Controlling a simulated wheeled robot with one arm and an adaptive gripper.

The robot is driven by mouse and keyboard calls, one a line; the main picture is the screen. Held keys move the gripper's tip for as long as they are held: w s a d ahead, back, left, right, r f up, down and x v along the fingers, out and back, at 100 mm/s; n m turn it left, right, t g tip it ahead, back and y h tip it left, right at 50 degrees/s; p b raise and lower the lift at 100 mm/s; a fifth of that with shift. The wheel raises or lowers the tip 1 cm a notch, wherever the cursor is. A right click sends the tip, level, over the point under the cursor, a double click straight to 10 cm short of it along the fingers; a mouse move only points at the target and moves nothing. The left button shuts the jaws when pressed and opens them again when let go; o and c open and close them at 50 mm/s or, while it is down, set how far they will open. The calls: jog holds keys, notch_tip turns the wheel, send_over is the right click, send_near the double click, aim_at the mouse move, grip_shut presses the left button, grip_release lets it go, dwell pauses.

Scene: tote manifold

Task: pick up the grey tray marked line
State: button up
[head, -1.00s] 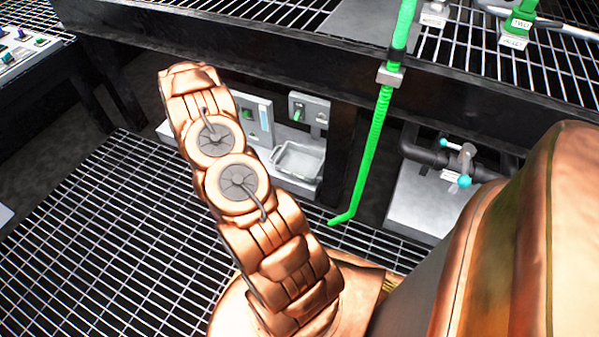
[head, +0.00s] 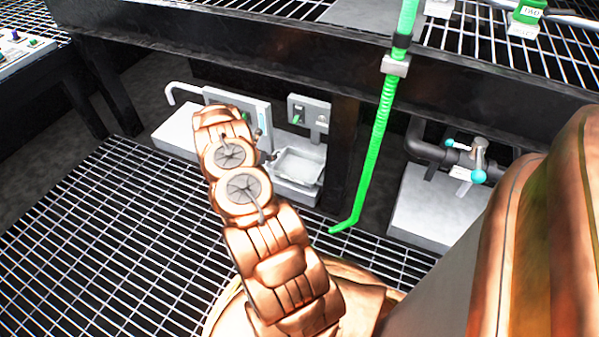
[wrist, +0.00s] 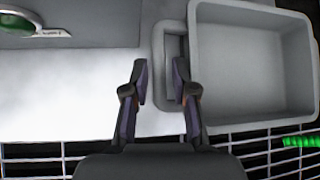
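The grey tray (head: 299,163) is a shallow open box on a low light-grey ledge under the black bench. In the wrist view the tray (wrist: 252,65) fills the upper right, empty inside, with a loop handle (wrist: 172,42) on its left side. My gripper (wrist: 160,80) is open and empty. Its two fingers point toward the handle, the right one overlapping the handle's lower part in the picture and the left one over the pale ledge. I cannot tell the height gap. No marking is readable on the tray.
A green hose (head: 375,140) hangs right of the tray. A pipe with a turquoise-handled valve (head: 478,160) stands further right. A small panel with a green knob (head: 308,113) is behind the tray. Grating floor (head: 110,225) lies open in front.

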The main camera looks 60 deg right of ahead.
jog(key=shift+b+x, duration=0.5)
jog(key=shift+x, duration=1.1)
jog(key=shift+w, duration=0.15)
jog(key=shift+c, duration=0.4)
grip_shut()
